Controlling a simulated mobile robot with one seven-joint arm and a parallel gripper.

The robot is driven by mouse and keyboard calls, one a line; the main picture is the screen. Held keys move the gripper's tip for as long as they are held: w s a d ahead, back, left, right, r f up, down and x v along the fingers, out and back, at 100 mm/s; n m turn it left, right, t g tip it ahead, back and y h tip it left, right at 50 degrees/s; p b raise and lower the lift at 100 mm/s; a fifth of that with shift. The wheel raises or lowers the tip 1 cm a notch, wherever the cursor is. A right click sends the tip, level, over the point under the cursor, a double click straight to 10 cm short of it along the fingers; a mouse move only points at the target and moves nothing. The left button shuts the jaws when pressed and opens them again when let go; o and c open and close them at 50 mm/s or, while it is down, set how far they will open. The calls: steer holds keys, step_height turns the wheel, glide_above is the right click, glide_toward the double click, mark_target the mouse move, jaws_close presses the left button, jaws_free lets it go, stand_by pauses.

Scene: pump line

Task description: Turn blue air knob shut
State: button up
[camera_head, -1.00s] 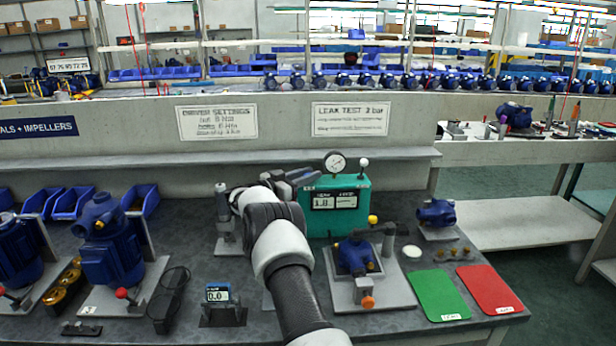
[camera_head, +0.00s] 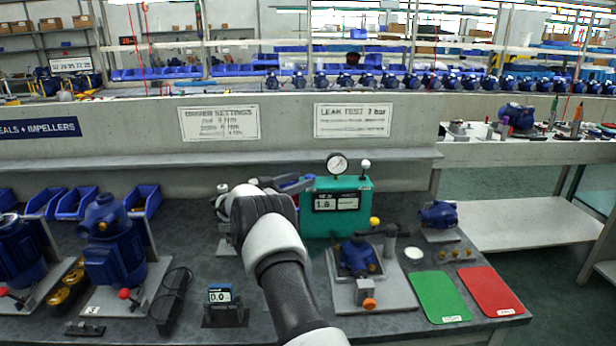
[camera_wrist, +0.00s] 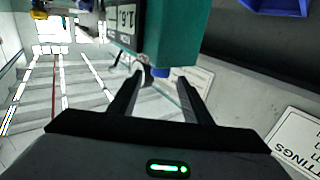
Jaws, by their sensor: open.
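The blue air knob (camera_wrist: 161,72) shows in the wrist view on the edge of the teal leak-test box (camera_wrist: 186,40). It lies near the gap between my open fingertips (camera_wrist: 162,82), and I cannot tell whether either finger touches it. In the head view the teal box (camera_head: 322,222) stands upright on the bench, with a dial gauge and a white-tipped lever on top. My gripper (camera_head: 298,184) is at the box's upper left side there. I cannot make out the knob clearly in that view.
A blue pump in a fixture (camera_head: 357,258) stands in front of the box. A green mat (camera_head: 440,297) and a red mat (camera_head: 489,290) lie at right. A small display stand (camera_head: 222,308) and blue motors (camera_head: 112,255) are at left. A concrete ledge (camera_head: 200,160) runs behind.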

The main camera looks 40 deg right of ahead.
steer(key=s+a+p, duration=0.1)
steer(key=a, duration=1.1)
steer(key=shift+a, duration=0.25)
steer(key=shift+s, duration=0.1)
